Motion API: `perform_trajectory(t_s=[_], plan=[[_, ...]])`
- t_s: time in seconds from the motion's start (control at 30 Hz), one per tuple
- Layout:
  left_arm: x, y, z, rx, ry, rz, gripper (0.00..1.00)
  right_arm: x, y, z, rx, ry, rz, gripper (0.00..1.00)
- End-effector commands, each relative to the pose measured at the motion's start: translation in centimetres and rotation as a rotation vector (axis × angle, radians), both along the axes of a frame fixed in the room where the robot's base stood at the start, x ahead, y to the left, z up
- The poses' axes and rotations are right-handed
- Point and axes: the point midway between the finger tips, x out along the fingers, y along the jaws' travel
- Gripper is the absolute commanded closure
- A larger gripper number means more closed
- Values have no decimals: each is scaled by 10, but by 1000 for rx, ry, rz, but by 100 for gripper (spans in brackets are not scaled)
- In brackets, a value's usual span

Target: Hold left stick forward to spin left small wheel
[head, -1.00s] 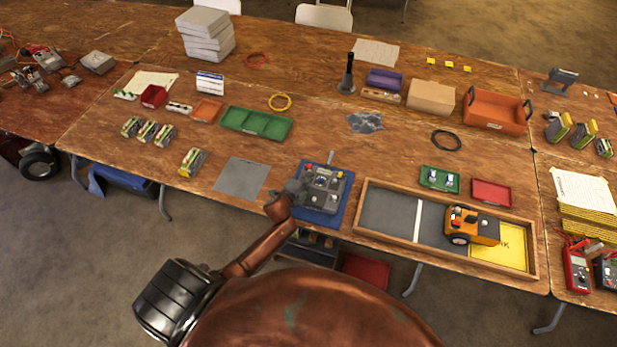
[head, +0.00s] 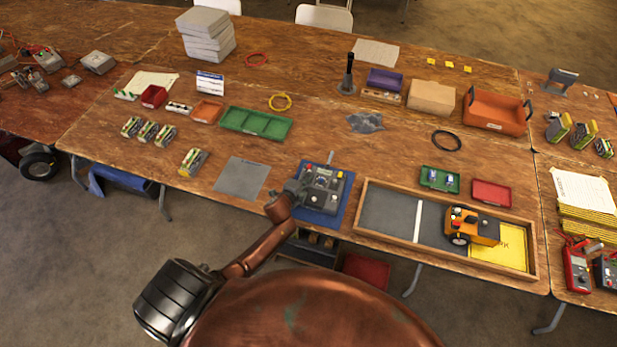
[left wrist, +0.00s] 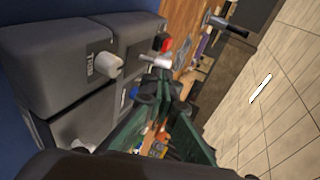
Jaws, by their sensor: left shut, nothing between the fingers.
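The grey controller box (head: 333,190) lies on a blue mat (head: 345,212) at the table's front edge, with small knobs and sticks on top. My left gripper (head: 297,188) is shut and empty at the box's left side. In the left wrist view my gripper's fingertips (left wrist: 161,84) are close to a pale stick (left wrist: 155,61); I cannot tell whether they touch it. Another pale knob (left wrist: 108,64) stands on the grey panel (left wrist: 60,70). The orange vehicle (head: 484,231) sits in the wooden-rimmed tray, with a dark small wheel (head: 459,239) facing me. My right gripper is out of view.
The wooden tray (head: 450,259) has a grey floor, a white line and a yellow pad (head: 507,254). A green tray (head: 426,182) and a red tray (head: 491,192) lie behind it. A grey sheet (head: 241,178) lies left of the controller.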

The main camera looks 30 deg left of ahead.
Motion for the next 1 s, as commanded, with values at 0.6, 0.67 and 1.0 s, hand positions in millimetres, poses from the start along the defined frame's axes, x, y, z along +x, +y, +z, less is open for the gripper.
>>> perform_trajectory(t_s=[0.6,0.67,1.0], plan=[[0,0,3,0,0,0,100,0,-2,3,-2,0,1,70],[0,0,6,0,0,0,100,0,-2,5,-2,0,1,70],[0,0,17,0,0,0,100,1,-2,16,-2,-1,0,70]])
